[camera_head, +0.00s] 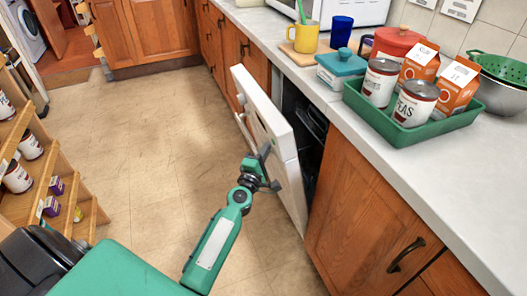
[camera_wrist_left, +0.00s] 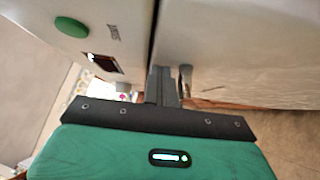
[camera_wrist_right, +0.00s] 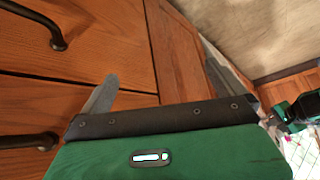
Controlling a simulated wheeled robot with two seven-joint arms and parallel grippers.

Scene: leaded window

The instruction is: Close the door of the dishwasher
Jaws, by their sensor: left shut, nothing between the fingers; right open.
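The white dishwasher door (camera_head: 262,112) stands partly open, tilted out from the dark dishwasher opening (camera_head: 308,125) under the counter. My left gripper (camera_head: 266,158) is shut and empty at the door's outer side. In the left wrist view its closed fingertips (camera_wrist_left: 162,82) are close to the white door front (camera_wrist_left: 225,50), near a green button (camera_wrist_left: 71,27) and a small dark display. I cannot tell whether they touch it. My right gripper (camera_wrist_right: 158,88) is open and empty in front of wooden cabinet fronts; it is outside the head view.
The counter (camera_head: 400,165) above holds a green tray (camera_head: 395,125) with cans and cartons, plus mugs and a teal-lidded container (camera_head: 341,65). Wooden cabinets (camera_head: 360,215) flank the dishwasher. A wooden shelf (camera_head: 45,180) stands at the left. The tiled floor (camera_head: 150,130) between is clear.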

